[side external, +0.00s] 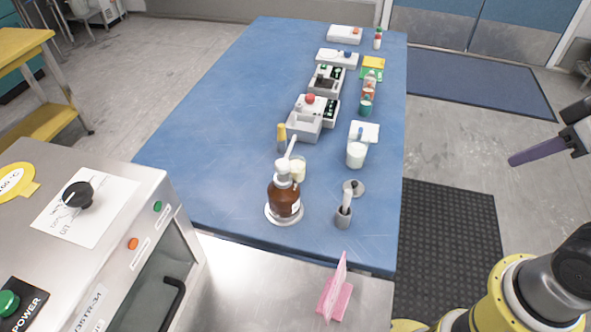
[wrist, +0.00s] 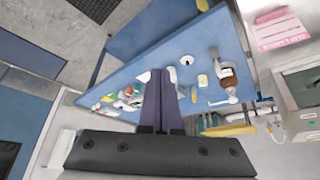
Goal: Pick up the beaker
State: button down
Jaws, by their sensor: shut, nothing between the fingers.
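A clear beaker with white contents (side external: 356,154) stands upright on the blue table's right side in the side view. A smaller clear vessel with cream contents (side external: 299,171) stands behind the brown bottle; I cannot tell which of the two the task means. In the wrist view a round white shape (wrist: 186,60) looks like the larger beaker, and a cream shape (wrist: 203,81) like the smaller vessel. My gripper (side external: 512,161) is at the right, beyond the table edge and apart from both. Its purple fingers (wrist: 158,74) are together and empty in the wrist view.
The blue table (side external: 220,130) is clear on its left. Several devices and bottles line the back. A pink stand (side external: 336,296) is at the front.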

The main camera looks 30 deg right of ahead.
dwell(0.3)
jog(key=shift+c, duration=0.6)
grip_release()
